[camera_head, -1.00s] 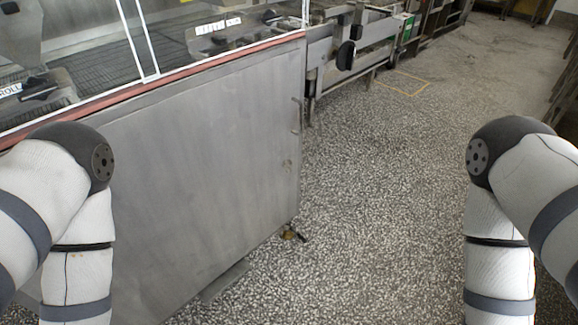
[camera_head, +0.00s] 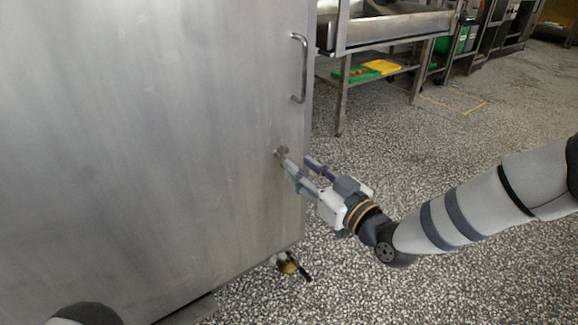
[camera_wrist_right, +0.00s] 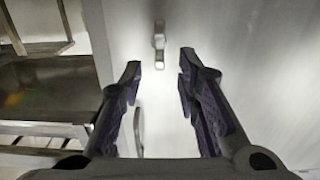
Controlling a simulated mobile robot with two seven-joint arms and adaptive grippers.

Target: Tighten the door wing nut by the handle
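The door (camera_head: 150,130) is a large brushed-steel panel on the left of the head view. Its handle (camera_head: 303,68) is an upright bar near the door's right edge, and it also shows in the right wrist view (camera_wrist_right: 138,128). The small metal wing nut (camera_head: 281,151) sits on the door below the handle. In the right wrist view the wing nut (camera_wrist_right: 159,38) appears upright, ahead of the gap between the fingers. My right gripper (camera_head: 297,163) is open and empty, close to the door, with its fingertips (camera_wrist_right: 157,66) short of the wing nut. My left gripper is out of view.
A brass valve with a dark lever (camera_head: 290,265) sticks out near the door's lower right corner. A steel table (camera_head: 385,30) with green and yellow items on its lower shelf stands behind. The speckled floor (camera_head: 400,150) to the right is clear.

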